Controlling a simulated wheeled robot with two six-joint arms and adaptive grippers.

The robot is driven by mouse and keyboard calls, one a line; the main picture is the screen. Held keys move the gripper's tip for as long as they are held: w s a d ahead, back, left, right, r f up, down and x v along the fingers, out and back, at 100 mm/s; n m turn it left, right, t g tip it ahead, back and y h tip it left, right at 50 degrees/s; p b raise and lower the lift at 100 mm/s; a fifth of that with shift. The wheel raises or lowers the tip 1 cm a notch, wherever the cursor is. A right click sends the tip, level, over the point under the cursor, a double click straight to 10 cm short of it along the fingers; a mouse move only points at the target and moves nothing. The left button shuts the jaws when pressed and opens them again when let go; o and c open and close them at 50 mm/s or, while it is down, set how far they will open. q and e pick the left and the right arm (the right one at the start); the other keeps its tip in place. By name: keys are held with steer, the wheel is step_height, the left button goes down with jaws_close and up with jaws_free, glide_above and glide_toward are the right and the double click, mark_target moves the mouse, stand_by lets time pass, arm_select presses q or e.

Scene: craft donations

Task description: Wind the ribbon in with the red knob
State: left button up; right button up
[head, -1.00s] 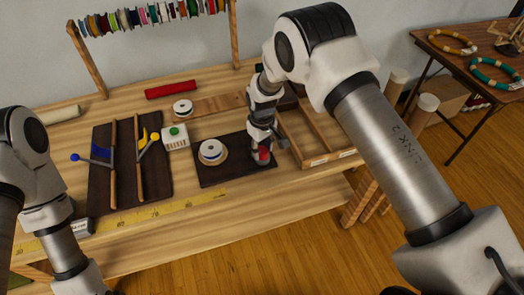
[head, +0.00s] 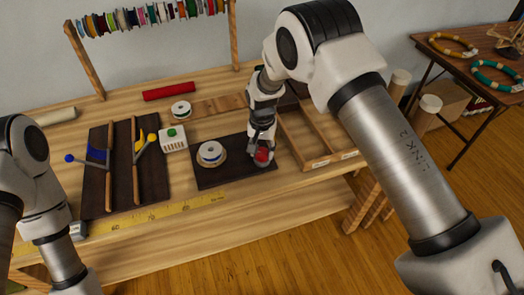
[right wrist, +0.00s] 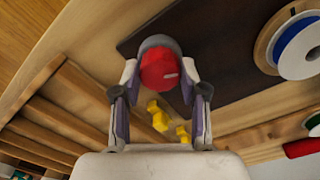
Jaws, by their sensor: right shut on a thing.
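The red knob (head: 263,155) stands at the right end of a dark board (head: 235,172) on the bench. My right gripper (head: 262,150) is over it. In the right wrist view the red knob (right wrist: 159,70) sits between the two fingers of the right gripper (right wrist: 159,82), which are shut on it. A white spool with a blue ring (head: 212,152) sits on the same board to the left of the knob; it also shows in the right wrist view (right wrist: 300,48). I cannot make out the ribbon itself. My left gripper is out of view; only the left arm shows.
A white box with a green button (head: 173,138) stands left of the board. A wooden divided tray (head: 305,140) is close on the right. A yellow measuring tape (head: 160,211) runs along the front edge. A red roll (head: 169,91) lies behind.

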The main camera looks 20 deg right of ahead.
mark_target(262, 151)
steer(key=shift+s+f+m, duration=0.15)
steer(key=shift+m, duration=1.15)
steer(key=o, duration=1)
steer(key=shift+o, duration=0.7)
step_height(262, 151, up, 12)
